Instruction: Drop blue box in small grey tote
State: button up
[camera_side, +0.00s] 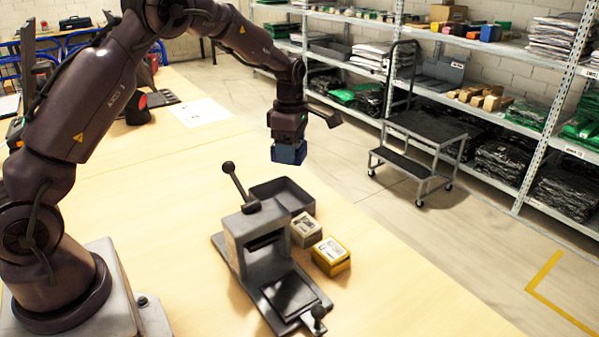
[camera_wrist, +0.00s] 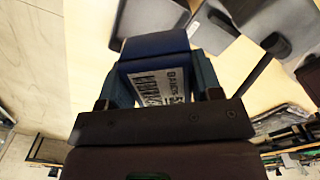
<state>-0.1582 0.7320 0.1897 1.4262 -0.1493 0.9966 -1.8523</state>
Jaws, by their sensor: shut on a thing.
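The blue box (camera_side: 289,154) is held by my gripper (camera_side: 288,141) in the air above the table in the side view. In the wrist view, my gripper (camera_wrist: 158,80) is shut with its fingers on both sides of the blue box (camera_wrist: 156,46), which has a white printed label facing the camera. The small grey tote (camera_side: 284,191) stands on the table below the box, behind the press. It looks empty from here. Part of a grey thing, likely the tote (camera_wrist: 150,14), shows beyond the box in the wrist view.
A grey lever press (camera_side: 243,240) stands beside the tote, its lever (camera_side: 233,182) rising near it. A white box (camera_side: 306,228) and a yellow box (camera_side: 331,256) lie on the table (camera_side: 420,290). Shelves (camera_side: 490,45) and a step cart (camera_side: 425,140) are off the table.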

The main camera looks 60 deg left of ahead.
jog(key=a+n, duration=0.2)
jog(key=a, duration=0.4)
jog(key=shift+m, duration=0.3)
jog(key=shift+w+d+f, duration=0.15)
jog(key=shift+f, duration=1.85)
jog(key=shift+w+d+f, duration=0.1)
jog(key=shift+d+f, duration=0.05)
jog(key=shift+f, duration=1.9)
jog(key=shift+w+d+f, duration=0.15)
jog(key=shift+f, duration=1.85)
jog(key=o, duration=1.1)
notch_tip(320, 180, up, 13)
